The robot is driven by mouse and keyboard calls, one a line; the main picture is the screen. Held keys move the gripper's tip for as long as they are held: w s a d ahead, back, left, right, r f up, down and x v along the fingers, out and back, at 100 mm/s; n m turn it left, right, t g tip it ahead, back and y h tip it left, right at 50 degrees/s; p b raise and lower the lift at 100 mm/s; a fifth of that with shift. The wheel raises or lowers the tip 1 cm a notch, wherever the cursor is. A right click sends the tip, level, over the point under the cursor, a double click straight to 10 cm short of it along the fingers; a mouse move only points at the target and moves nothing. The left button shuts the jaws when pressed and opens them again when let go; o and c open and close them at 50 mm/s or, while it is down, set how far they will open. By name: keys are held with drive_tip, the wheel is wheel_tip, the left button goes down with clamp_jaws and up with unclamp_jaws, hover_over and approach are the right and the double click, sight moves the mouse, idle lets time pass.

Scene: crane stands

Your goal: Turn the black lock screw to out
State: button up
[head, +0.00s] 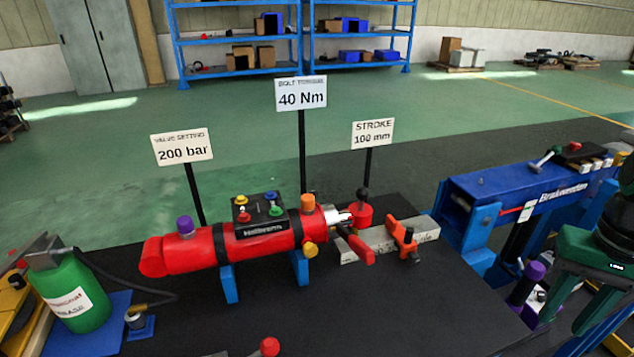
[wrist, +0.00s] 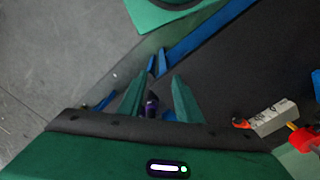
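A black round knob (head: 362,193) stands on top of a red fitting (head: 360,214) beside the rod end of the red cylinder (head: 240,240). It may be the black lock screw, but I cannot tell for sure. Whether it is in or out cannot be read at this size. My gripper (head: 564,316) is at the right, well apart from that knob and beside the blue stand. In the wrist view my gripper (wrist: 160,82) has its two green fingers spread. A dark purple-topped part (wrist: 151,104) shows between them; contact is not visible.
A blue beam (head: 530,188) on blue legs stands at the right, with a purple knob (head: 535,271) near my gripper. Orange clamp (head: 402,238), sign posts and a green bottle (head: 72,292) stand around the black table. The table's front middle is mostly clear.

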drive_tip(key=shift+o, duration=0.6)
drive_tip(key=shift+a, duration=0.15)
drive_tip(key=shift+o, duration=0.3)
drive_tip(key=shift+w+r, duration=0.1)
drive_tip(key=shift+r, duration=0.7)
drive_tip(key=w+a+r+n, duration=0.1)
drive_tip(key=w+a+r, duration=0.25)
drive_tip(key=w, duration=0.45)
drive_tip(key=w+a+r+n+h, duration=0.1)
drive_tip(key=w+a+r+n, duration=0.2)
drive_tip(key=w, duration=0.5)
drive_tip(key=w+a+r, duration=0.3)
drive_tip(key=w+a, duration=0.1)
drive_tip(key=w, duration=0.4)
drive_tip(key=w+a+n, duration=0.1)
drive_tip(key=w+a, duration=0.3)
drive_tip(key=a, duration=0.6)
drive_tip(key=w+a+n, duration=0.2)
drive_tip(key=w+a, duration=0.1)
drive_tip(key=a, duration=0.7)
drive_tip(key=w+a+n, duration=0.1)
drive_tip(key=w+a, duration=0.3)
drive_tip(key=a, duration=0.7)
drive_tip(key=f, duration=0.3)
drive_tip(key=d+f, duration=0.1)
drive_tip(key=f, duration=0.5)
drive_tip(key=shift+d+f, duration=0.2)
drive_tip(key=shift+d, duration=0.05)
drive_tip(key=shift+c, duration=0.3)
